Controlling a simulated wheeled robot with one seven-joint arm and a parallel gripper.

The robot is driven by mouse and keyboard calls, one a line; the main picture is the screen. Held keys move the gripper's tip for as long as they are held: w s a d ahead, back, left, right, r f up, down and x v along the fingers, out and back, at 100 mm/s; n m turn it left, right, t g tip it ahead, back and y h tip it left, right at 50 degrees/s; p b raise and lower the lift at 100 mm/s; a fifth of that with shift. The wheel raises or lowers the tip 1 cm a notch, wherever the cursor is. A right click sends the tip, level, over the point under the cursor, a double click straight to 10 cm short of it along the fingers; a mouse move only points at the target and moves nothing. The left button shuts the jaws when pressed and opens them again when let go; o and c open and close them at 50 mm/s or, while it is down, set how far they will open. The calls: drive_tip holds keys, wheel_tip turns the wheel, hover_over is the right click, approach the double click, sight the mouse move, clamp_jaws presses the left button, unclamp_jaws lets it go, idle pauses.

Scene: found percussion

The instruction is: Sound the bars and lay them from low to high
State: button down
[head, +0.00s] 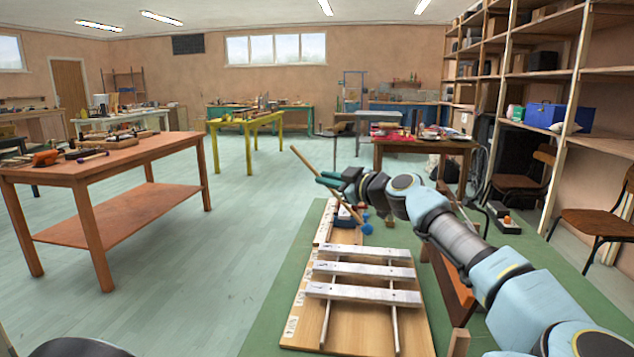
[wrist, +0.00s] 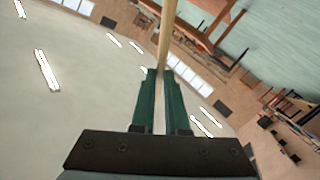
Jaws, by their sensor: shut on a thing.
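My gripper (head: 322,178), with green fingers, is raised above the far end of a wooden board (head: 379,331). It is shut on a thin wooden mallet (head: 306,164), held tilted, with its blue head (head: 367,229) low at the right. In the wrist view the fingers (wrist: 160,75) close around the mallet's pale stick (wrist: 168,32). Three silvery bars (head: 364,252) (head: 363,271) (head: 363,294) lie crosswise and apart on two thin rails on the board. Small white labels (head: 291,326) run along the board's left edge. No bar touches my gripper.
The board rests on a green surface (head: 267,317). A dark blue object (head: 344,219) sits near the board's far end, partly hidden. A reddish table (head: 100,163) with tools stands left, with open floor between. Shelves (head: 560,60) and chairs (head: 596,222) stand right.

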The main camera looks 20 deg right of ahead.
drive_tip(key=shift+m+t+y, duration=0.4)
drive_tip(key=shift+m+t, duration=0.1)
drive_tip(key=shift+m, duration=0.2)
drive_tip(key=f+b, duration=0.1)
drive_tip(key=d+f+b, duration=0.2)
drive_tip(key=shift+s+f, duration=0.3)
drive_tip(key=shift+s, duration=0.1)
wheel_tip(320, 180, up, 7)
drive_tip(key=p, duration=0.2)
hover_over(332, 191)
drive_tip(key=s, duration=0.1)
drive_tip(key=shift+s+d+f, duration=0.15)
drive_tip(key=shift+d, duration=0.05)
drive_tip(key=shift+a, duration=0.1)
